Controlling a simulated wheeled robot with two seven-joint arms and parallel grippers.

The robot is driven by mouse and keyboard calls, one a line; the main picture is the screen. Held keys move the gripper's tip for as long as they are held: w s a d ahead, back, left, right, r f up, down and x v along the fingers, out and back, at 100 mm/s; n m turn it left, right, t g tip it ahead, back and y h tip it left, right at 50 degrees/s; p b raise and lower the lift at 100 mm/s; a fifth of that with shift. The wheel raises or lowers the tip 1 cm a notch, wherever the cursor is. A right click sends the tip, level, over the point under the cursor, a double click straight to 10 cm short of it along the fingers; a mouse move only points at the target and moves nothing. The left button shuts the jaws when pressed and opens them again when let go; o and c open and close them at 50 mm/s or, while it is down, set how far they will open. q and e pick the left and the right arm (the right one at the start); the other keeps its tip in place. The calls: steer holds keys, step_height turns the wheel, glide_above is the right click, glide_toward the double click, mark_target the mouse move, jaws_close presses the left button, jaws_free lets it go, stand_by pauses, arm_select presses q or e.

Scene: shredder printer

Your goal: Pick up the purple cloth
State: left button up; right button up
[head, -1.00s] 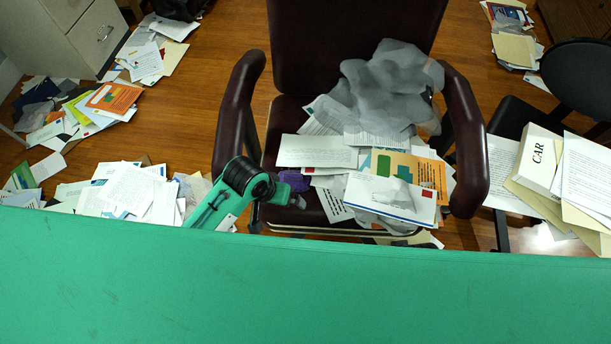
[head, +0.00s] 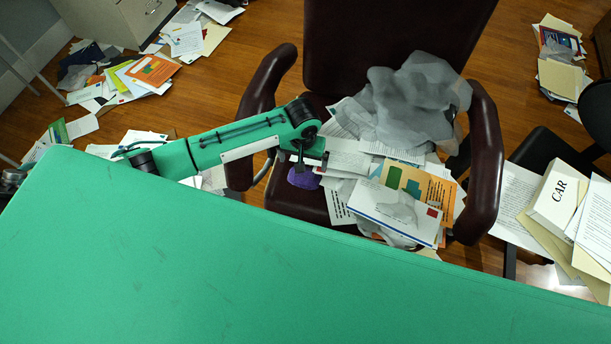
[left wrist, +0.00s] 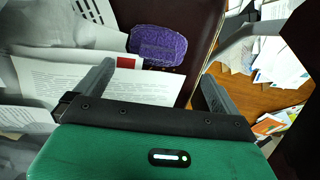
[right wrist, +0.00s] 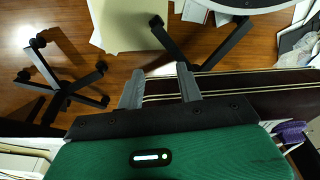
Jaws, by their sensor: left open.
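The purple cloth (head: 303,179) lies on the left part of the dark red chair seat, beside the papers. In the left wrist view the cloth (left wrist: 158,45) is a small crumpled patch just beyond the fingertips, between their lines. My left gripper (left wrist: 158,75) is open and empty; in the head view the gripper (head: 301,160) is above the cloth and hides part of it. My right gripper (right wrist: 160,72) has its fingers apart with nothing between them. It is outside the head view. A purple patch (right wrist: 290,132) shows at the right edge of the right wrist view.
The chair (head: 262,85) has armrests on both sides. Grey crumpled mesh (head: 415,100) and several papers (head: 390,205) cover much of the seat. A green surface (head: 230,270) fills the foreground. A white CAR box (head: 555,198) and papers are at right. Paper piles lie on the wooden floor.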

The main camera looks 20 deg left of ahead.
mark_target(304, 174)
arm_select(q)
step_height(304, 174, down, 5)
steer(key=shift+b, duration=0.35)
step_height(304, 174, down, 4)
steer(key=shift+w+d+f+b, duration=0.1)
steer(key=shift+w+b, duration=0.05)
steer(key=shift+b, duration=0.25)
arm_select(e)
steer(key=r, duration=0.3)
steer(key=shift+w+r+t, duration=0.3)
steer(key=shift+w+r, duration=0.05)
arm_select(q)
steer(key=shift+c, duration=0.2)
steer(key=c, duration=0.7)
